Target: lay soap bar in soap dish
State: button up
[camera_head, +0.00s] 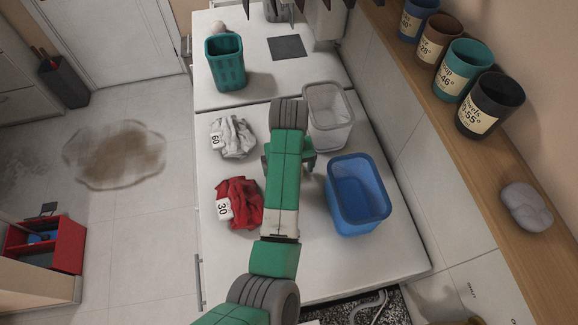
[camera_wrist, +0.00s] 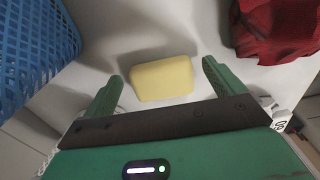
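A yellow soap bar (camera_wrist: 162,79) lies on the white worktop in the wrist view, between a blue basket and red cloth. My gripper (camera_wrist: 163,74) is open, with one green finger on either side of the bar. A small gap shows between each finger and the bar, so it is not gripped. In the head view my arm hides the soap bar and most of my gripper (camera_head: 287,162). I cannot clearly make out a soap dish. A smooth grey rounded object (camera_head: 526,206) sits on the wooden shelf at right; I cannot tell what it is.
The blue basket (camera_head: 358,195) and a clear bin (camera_head: 328,117) stand right of my arm. A red cloth pile (camera_head: 243,203) and a white one (camera_head: 233,138) lie left. A teal basket (camera_head: 225,62) stands farther back. Several labelled cups, one dark (camera_head: 490,104), line the shelf (camera_head: 497,172).

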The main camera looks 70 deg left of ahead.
notch_tip(320, 180, up, 12)
jog(key=p, duration=0.4)
jog(key=shift+r, duration=0.2)
